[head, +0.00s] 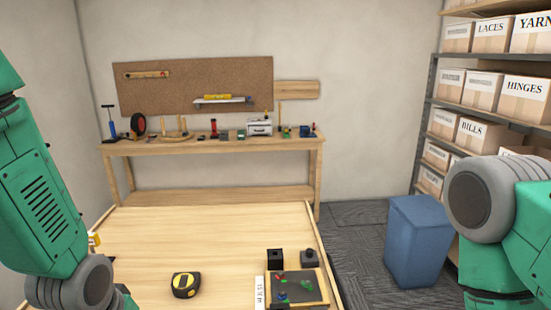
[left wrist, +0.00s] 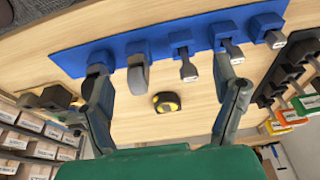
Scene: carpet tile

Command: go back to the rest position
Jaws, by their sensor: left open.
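My left gripper (left wrist: 163,85) shows in the left wrist view with its two fingers spread wide and nothing between them. Beyond the fingers is a light wood tabletop with a blue strip (left wrist: 205,38) bearing several blue holders. A yellow and black tape measure (left wrist: 166,102) lies on the wood and appears between the fingers, apart from them. In the head view the tape measure (head: 186,285) lies on the near table. My left arm comes in at the left and my right arm at the right; both grippers are out of that view.
The near wooden table (head: 200,232) has a dark tray (head: 300,287) with small coloured parts and black blocks at its right. A blue bin (head: 413,240) stands on the carpet before shelves of boxes (head: 485,85). A workbench (head: 215,145) with tools stands behind.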

